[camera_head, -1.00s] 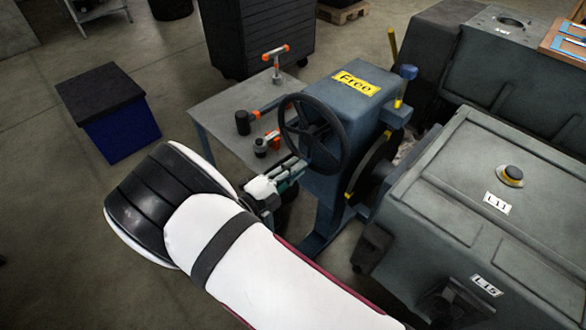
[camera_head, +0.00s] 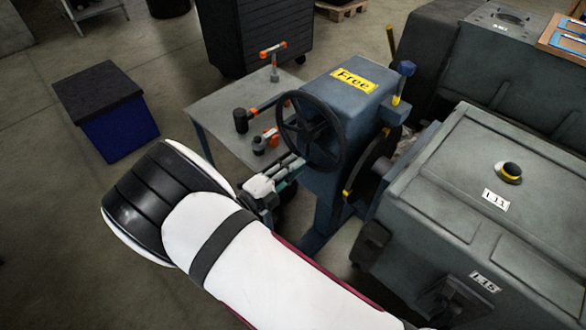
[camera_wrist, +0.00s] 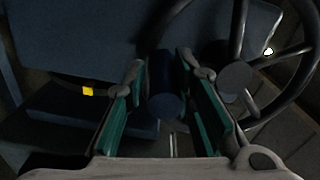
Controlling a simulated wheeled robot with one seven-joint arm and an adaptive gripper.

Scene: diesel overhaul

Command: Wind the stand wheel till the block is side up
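A dark round plate (camera_head: 372,160) with yellow marks sits between the stand and the large grey block (camera_head: 455,195) at the right. My gripper (camera_head: 294,166) is at the wheel's lower left, partly hidden by my arm. In the wrist view my gripper (camera_wrist: 168,95) has its teal fingers apart, with a dark blue cylinder (camera_wrist: 166,103) between them and gaps visible beside it. The wheel (camera_wrist: 236,30) fills the right side there.
A grey table (camera_head: 213,112) behind the wheel holds a mallet (camera_head: 241,121) and other orange-and-black tools. A blue box (camera_head: 120,133) stands on the floor at left. A black cabinet (camera_head: 260,35) is behind.

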